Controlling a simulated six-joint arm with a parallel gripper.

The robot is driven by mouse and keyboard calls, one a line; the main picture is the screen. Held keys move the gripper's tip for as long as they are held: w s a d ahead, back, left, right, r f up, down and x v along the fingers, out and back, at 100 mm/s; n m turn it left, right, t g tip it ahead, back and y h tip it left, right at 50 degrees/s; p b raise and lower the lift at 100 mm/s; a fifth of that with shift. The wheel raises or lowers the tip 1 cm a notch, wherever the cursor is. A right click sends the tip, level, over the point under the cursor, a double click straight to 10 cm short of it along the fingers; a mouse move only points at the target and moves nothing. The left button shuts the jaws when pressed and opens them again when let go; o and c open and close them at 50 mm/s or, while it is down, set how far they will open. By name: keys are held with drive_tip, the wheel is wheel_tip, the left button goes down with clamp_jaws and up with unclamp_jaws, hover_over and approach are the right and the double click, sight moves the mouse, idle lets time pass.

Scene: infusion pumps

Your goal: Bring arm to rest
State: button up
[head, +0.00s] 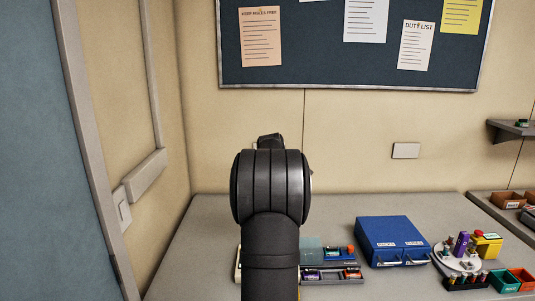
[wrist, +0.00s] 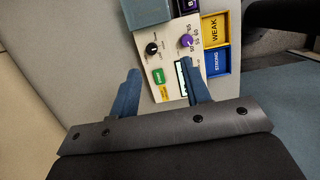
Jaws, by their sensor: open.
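My arm (head: 270,185) rises in the middle of the head view and hides part of the bench behind it; the gripper's fingers cannot be made out there. In the wrist view my gripper (wrist: 160,90) shows two blue fingers, spread apart with nothing between them. Beyond the fingertips is a cream panel (wrist: 166,66) with a black knob (wrist: 152,49), a purple knob (wrist: 186,41), a green button (wrist: 158,76) and a yellow button (wrist: 166,93). The right finger overlaps the panel in the picture; I cannot tell how far above it the finger is.
In the head view a blue case (head: 392,238), a round white tray (head: 470,264) and small green (head: 505,281) and red bins (head: 524,279) stand to the right. The bench's left (head: 195,250) is clear.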

drive_tip(key=s+a+y, duration=0.2)
drive_tip(key=s+a, duration=0.1)
drive_tip(key=a, duration=0.5)
drive_tip(key=shift+a+r, duration=0.25)
drive_tip(key=shift+a, duration=0.15)
drive_tip(key=w+d+f+h, duration=0.2)
drive_tip(key=d, duration=0.7)
drive_tip(key=w+d+f+h, duration=0.1)
drive_tip(key=w+d+h, duration=0.1)
drive_tip(key=d, duration=0.7)
drive_tip(key=shift+w+d+f, duration=0.4)
drive_tip(key=shift+w, duration=0.05)
